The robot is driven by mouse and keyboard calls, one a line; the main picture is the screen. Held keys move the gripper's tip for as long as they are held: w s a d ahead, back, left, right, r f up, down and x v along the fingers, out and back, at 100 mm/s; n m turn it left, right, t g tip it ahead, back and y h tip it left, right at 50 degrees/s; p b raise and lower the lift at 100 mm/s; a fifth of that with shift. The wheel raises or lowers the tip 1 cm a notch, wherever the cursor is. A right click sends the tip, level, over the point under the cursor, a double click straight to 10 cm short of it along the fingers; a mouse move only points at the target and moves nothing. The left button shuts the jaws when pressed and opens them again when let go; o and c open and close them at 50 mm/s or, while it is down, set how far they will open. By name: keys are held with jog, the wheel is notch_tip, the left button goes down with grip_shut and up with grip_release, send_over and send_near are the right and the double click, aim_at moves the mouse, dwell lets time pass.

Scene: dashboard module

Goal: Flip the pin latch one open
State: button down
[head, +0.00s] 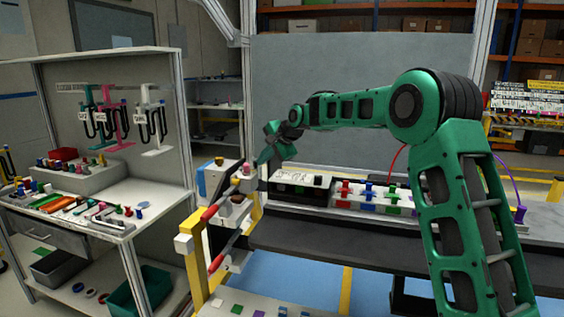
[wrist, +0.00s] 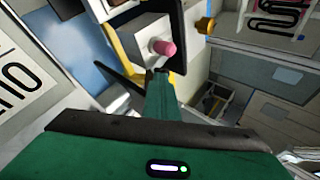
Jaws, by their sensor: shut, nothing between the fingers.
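My green gripper (head: 262,160) is shut and empty, pointing down beside the yellow-framed end of the dashboard module. In the wrist view its fingertips (wrist: 161,71) appear just below a pink round knob (wrist: 165,48) on a pale block (wrist: 146,40). I cannot tell whether the tips touch the knob. In the head view a pale block (head: 245,184) stands just below and left of the gripper. No label shows which part is pin latch one, and its position is too small to tell.
A blue-and-white box (head: 213,177) and a red cylinder (head: 209,213) are left of the gripper on the yellow frame (head: 196,268). Right of it is a dark box (head: 300,188), then a row of coloured knobs (head: 367,190).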

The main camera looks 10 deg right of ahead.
jog(key=shift+w+d+n+g+y, duration=0.2)
jog(key=shift+w+n+g+y, duration=0.25)
jog(key=shift+n, duration=0.35)
